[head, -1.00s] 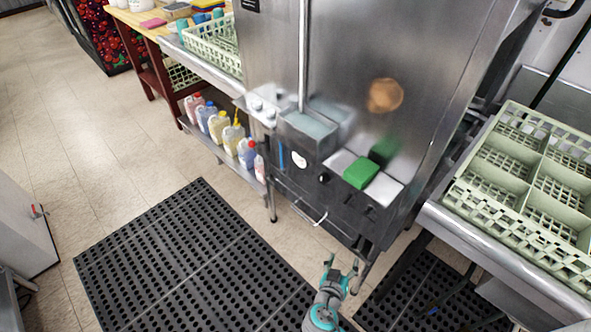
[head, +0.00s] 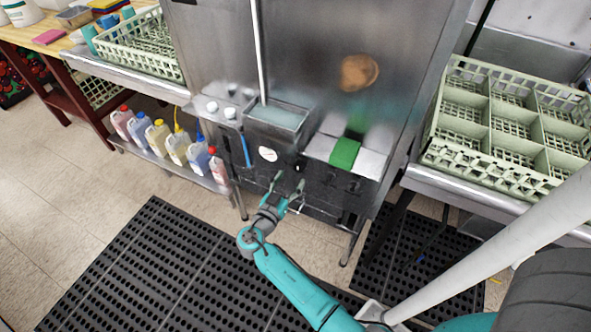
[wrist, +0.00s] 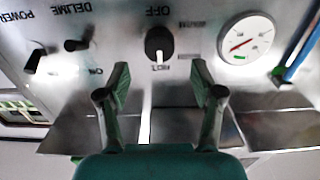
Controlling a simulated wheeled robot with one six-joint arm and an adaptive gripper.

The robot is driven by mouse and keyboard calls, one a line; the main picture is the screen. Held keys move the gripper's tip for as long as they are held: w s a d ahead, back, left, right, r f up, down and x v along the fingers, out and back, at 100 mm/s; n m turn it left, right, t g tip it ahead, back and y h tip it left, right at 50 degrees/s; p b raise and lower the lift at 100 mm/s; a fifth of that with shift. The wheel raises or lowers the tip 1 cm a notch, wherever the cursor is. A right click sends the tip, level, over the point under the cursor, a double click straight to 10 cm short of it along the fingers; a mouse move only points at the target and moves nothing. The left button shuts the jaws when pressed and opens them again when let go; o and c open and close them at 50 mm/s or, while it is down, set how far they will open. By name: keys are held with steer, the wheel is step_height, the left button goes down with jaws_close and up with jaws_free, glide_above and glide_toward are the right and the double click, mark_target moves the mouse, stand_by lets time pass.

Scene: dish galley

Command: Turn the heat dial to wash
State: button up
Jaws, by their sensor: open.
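The heat dial (wrist: 159,44) is a round black knob on the steel panel. In the wrist view it lies beyond and between my fingertips, with no finger touching it. A pale mark shows on its lower edge. The dial is a small dark spot in the head view (head: 301,163). My gripper (wrist: 160,72) is open and empty, its fingers pointing at the panel. In the head view my gripper (head: 289,183) is just below the dial.
A round white gauge (wrist: 246,37) and a blue tube (wrist: 301,50) are beside the dial. Two black switches, power (wrist: 36,61) and delime (wrist: 79,40), are on the other side. Bottles (head: 177,144) stand on the shelf at left. A green rack (head: 512,118) stands at right.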

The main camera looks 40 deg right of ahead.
mark_target(298, 169)
steer(key=shift+x, duration=2.55)
steer(key=c, duration=1.1)
